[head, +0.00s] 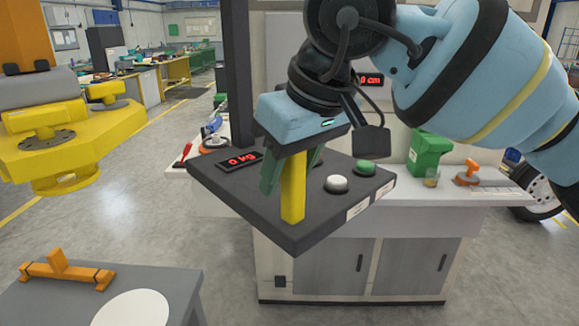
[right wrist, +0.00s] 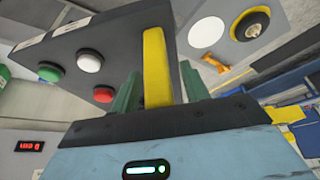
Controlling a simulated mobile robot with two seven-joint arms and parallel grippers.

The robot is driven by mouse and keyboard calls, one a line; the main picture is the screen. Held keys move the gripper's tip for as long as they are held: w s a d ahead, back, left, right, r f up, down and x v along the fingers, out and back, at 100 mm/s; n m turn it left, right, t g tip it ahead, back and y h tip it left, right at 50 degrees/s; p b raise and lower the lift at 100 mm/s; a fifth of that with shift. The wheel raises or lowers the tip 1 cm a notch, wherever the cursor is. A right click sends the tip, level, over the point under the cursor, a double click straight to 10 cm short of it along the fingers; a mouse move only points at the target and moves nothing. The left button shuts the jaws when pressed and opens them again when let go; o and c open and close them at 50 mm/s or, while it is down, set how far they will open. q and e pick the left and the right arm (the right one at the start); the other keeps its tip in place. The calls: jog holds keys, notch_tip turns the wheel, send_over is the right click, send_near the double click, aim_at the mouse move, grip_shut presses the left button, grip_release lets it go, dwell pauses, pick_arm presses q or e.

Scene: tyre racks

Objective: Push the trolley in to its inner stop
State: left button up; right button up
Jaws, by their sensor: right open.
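My right gripper (head: 291,176) reaches down over a dark control panel (head: 305,228) in the head view. Its green fingers are apart. A yellow upright bar (head: 293,190) stands between or just beside them; in the right wrist view the bar (right wrist: 155,60) shows between the open fingers (right wrist: 160,75). I cannot tell whether they touch it. No trolley is certain; a grey top (head: 180,285) at lower left, with an orange handle-like piece (head: 66,270) and a white disc (head: 132,308), may be part of it. Its wheels and any stop are not visible. My left gripper is not in view.
A yellow machine head (head: 65,145) hangs at left. A grey cabinet (head: 330,268) stands behind the panel. Open floor lies between machine head and cabinet.

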jog(key=v, duration=0.7)
jog(key=shift+r, duration=0.4)
jog(key=shift+s+d, duration=0.1)
jog(key=shift+s, duration=0.05)
